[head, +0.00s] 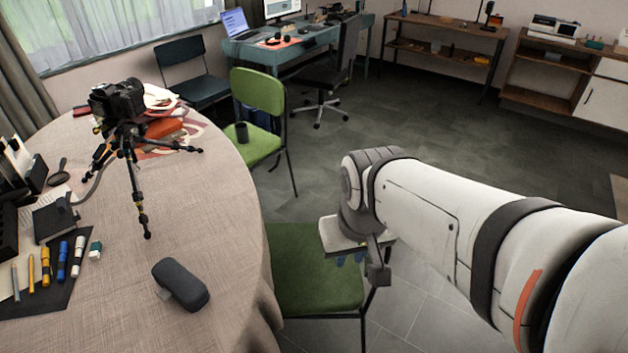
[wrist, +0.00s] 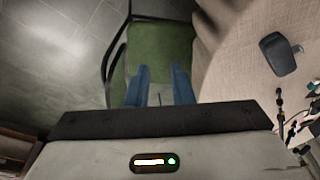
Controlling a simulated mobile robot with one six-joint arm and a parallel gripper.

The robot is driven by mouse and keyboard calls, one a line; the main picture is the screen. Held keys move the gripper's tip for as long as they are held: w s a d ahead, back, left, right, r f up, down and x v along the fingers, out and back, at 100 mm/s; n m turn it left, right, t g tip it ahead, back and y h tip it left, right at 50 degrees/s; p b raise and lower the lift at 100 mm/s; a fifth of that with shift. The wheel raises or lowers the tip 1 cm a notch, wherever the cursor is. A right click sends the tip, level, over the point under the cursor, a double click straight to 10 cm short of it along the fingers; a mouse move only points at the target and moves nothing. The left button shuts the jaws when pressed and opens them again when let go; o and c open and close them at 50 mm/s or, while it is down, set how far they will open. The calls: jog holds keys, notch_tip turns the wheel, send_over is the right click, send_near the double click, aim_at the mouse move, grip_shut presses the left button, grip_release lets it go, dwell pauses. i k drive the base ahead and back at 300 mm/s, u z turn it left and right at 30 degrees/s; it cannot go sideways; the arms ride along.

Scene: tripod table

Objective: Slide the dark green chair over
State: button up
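The dark green chair (head: 312,285) stands at the right side of the round table, its green surface close to the tablecloth and partly covered by my arm. It also shows in the wrist view (wrist: 162,50), with a dark frame along its left side. My gripper (head: 350,259) is over the chair's far right part in the head view. In the wrist view its two blue fingers (wrist: 160,86) are apart, pointing at the green surface, with nothing clearly held between them. I cannot tell whether they touch the chair.
The round table (head: 225,285) bears a camera on a tripod (head: 128,145), a dark case (head: 181,284) near its edge, pens and papers. A lighter green chair (head: 262,95) with a mug and a dark teal chair (head: 190,70) stand behind. Grey floor (head: 440,150) is open to the right.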

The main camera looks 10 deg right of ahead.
aim_at(307, 285)
jog(key=u, duration=2.9)
jog(key=k, duration=1.9)
jog(key=z, duration=2.55)
jog(key=i, duration=1)
jog(key=z, duration=0.05)
